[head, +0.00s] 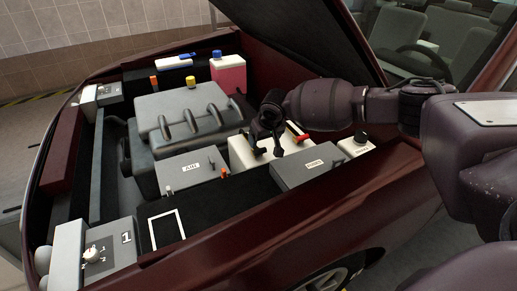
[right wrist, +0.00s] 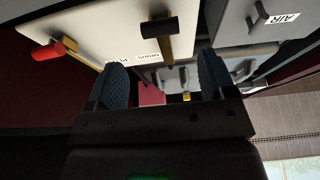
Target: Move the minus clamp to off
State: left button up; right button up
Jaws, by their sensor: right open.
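The white battery (head: 243,155) sits in the engine bay under the raised hood. In the right wrist view the minus clamp (right wrist: 160,27) has a black grip on a brass-coloured strip, beside a label that seems to read MINUS on the battery top (right wrist: 105,22). The red plus clamp (right wrist: 48,51) is at the left there, and it shows in the head view (head: 301,138). My right gripper (head: 264,133) is above the battery, open and empty. In the wrist view its fingers (right wrist: 161,72) stand wide apart, pointing toward the minus clamp's side. My left gripper is not in view.
A grey AIR box (head: 190,172) with a small lever is left of the battery, and a grey lidded box (head: 305,168) is right. The hood (head: 300,35) hangs above.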

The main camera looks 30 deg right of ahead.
aim_at(260, 150)
jog(key=b+x, duration=0.1)
jog(key=x, duration=0.5)
jog(key=shift+s+b, duration=0.1)
jog(key=shift+b, duration=0.2)
jog(key=shift+w+f, duration=0.3)
jog(key=shift+f, duration=0.2)
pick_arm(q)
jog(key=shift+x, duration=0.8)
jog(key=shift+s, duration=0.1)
